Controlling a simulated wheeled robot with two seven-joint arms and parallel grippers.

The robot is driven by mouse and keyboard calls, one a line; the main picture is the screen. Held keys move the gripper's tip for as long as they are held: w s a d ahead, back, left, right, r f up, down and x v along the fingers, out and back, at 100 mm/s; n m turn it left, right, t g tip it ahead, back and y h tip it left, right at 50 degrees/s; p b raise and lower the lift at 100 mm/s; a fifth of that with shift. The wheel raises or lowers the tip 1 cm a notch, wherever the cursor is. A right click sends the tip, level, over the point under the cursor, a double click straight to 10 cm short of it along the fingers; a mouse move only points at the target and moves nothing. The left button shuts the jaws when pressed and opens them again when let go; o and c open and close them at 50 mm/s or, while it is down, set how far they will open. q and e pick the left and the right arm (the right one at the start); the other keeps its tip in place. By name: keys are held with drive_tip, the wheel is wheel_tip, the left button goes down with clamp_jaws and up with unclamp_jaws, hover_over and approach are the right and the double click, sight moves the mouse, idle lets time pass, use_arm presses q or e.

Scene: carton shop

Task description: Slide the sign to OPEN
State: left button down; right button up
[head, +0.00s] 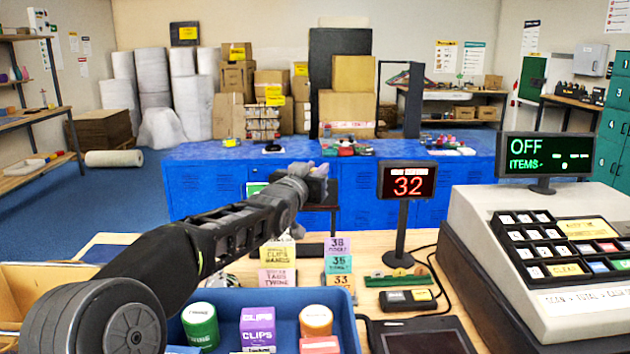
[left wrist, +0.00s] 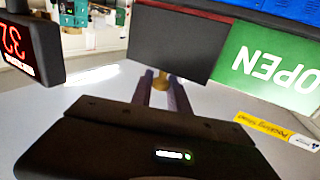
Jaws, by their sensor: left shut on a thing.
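The sign shows in the left wrist view, upside down. Its green OPEN face (left wrist: 272,66) is uncovered at the right, and a dark sliding panel (left wrist: 170,42) lies beside it with a small brass knob (left wrist: 161,77) at its edge. My left gripper (left wrist: 161,88) has its two fingers closed around the knob. In the head view the left gripper (head: 318,172) reaches over the counter toward the sign, mostly hiding it; a bit of green face (head: 257,188) shows left of the wrist. My right gripper is in neither view.
A number display (head: 407,181) reading 32 stands on a post right of my left gripper. A cash register (head: 555,260) fills the right side. A blue tray (head: 345,320) with several tubs and boxes lies below my arm. Blue cabinets (head: 375,195) stand behind.

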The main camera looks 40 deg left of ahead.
use_arm(q)
drive_tip(key=shift+d, duration=0.15)
drive_tip(key=c, duration=1.3)
unclamp_jaws()
drive_tip(key=shift+w+d, duration=0.1)
drive_tip(key=shift+w, duration=0.05)
drive_tip(key=shift+s, duration=0.3)
drive_tip(key=b+v, duration=0.1)
drive_tip(key=v, duration=0.6)
drive_tip(key=shift+s, duration=0.15)
